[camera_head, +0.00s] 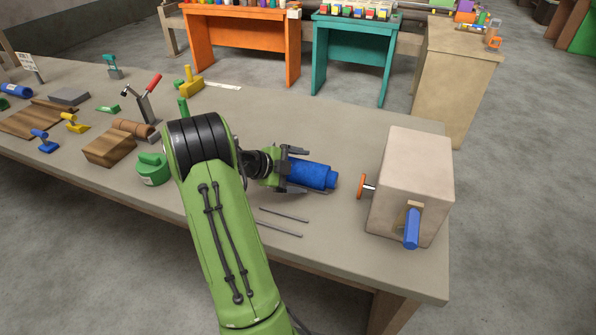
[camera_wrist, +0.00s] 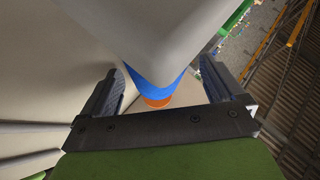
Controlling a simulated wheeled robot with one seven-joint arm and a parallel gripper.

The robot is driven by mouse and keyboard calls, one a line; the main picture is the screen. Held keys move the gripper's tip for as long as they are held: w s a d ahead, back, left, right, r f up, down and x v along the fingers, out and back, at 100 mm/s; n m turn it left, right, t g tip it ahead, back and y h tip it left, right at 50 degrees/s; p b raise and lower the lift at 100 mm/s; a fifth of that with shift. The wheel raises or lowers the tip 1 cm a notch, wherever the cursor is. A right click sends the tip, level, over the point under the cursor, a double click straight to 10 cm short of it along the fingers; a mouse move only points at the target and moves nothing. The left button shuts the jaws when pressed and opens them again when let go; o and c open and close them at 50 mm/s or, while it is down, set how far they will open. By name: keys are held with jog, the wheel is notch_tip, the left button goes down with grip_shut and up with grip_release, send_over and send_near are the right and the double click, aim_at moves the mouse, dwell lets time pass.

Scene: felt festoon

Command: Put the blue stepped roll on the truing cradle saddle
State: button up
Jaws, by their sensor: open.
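The blue stepped roll (camera_head: 310,175) lies on its side near the middle of the workbench, its narrower end to the right. My gripper (camera_head: 290,170) is open at the roll's left end, with a finger on either side; contact cannot be told. In the wrist view my gripper (camera_wrist: 162,88) shows both fingers apart. A pale, blurred shape fills the upper middle, with a blue edge and an orange patch below it; I cannot tell what these belong to. I cannot tell which item is the truing cradle saddle.
A beige box (camera_head: 415,175) with an orange knob and a blue handle stands right of the roll. Two thin rods (camera_head: 283,222) lie in front. A green container (camera_head: 152,168), a brown block (camera_head: 108,148) and several tools are at left. Bench behind the roll is clear.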

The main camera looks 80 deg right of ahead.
jog(key=shift+w+a+r+p, duration=0.15)
jog(key=shift+r+p, duration=0.15)
jog(key=shift+p, duration=0.2)
jog(key=w+a+r+n+t+y+p, duration=0.1)
jog(key=w+a+r+n+t, duration=0.3)
jog(key=w+a+r+n, duration=0.5)
jog(key=w+a+r+n+t, duration=0.3)
jog(key=w+a+n+t, duration=0.3)
jog(key=a, duration=0.7)
jog(key=s+a+n+t+y, duration=0.2)
jog(key=s+a+n+y, duration=0.1)
jog(key=a+n, duration=0.8)
jog(key=s+a+n+t+y, duration=0.2)
jog(key=s+a+n+y, duration=0.2)
jog(key=a+n, duration=0.8)
jog(key=shift+s+r, duration=0.15)
jog(key=shift+r, duration=0.2)
